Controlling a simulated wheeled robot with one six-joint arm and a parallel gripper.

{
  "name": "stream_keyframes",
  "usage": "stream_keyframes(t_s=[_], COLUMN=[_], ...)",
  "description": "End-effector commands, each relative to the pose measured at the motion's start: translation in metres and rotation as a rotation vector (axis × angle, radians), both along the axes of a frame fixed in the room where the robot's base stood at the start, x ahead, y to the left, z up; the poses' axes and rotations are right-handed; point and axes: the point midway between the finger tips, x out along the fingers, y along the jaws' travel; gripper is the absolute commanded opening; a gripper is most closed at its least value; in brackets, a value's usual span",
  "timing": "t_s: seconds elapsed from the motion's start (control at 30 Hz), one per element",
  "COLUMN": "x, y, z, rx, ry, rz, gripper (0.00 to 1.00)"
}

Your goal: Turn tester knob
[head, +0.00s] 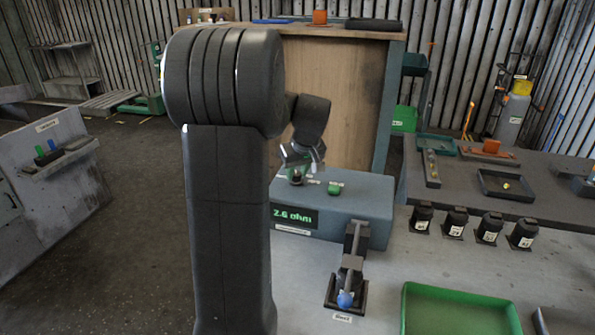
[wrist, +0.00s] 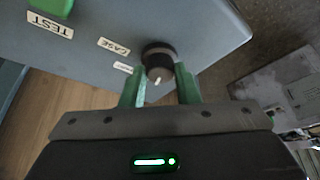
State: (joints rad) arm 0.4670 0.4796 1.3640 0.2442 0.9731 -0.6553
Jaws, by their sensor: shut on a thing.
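The tester (head: 345,205) is a blue-grey box on the bench, and its display (head: 293,216) reads 2.6 ohm. Its black knob (wrist: 158,60) with a white pointer mark sits on the top face near one edge in the wrist view. My gripper (wrist: 160,83) has its green fingers on either side of the knob and is shut on it. In the head view my gripper (head: 298,172) is at the left of the tester's top, with the knob partly hidden. Labels reading TEST (wrist: 50,25) and CASE (wrist: 113,46) lie beside the knob.
A green button (head: 335,188) is on the tester's top. A black lever stand with a blue ball (head: 345,299) stands in front. A green tray (head: 460,312) is at the front right. Several black labelled containers (head: 455,222) stand to the right.

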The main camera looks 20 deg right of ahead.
Motion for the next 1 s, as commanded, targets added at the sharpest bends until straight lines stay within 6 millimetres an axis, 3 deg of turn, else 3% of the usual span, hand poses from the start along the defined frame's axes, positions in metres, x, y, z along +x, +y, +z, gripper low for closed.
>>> stream_keyframes(t_s=[0.7,1.0], x=[0.0013,0.0015], y=[0.0049,0.0053], z=[-0.0005,-0.0004], rx=[-0.002,-0.001], ry=[-0.001,0.000], rz=[-0.537,-0.685], gripper=[0.05,0.05])
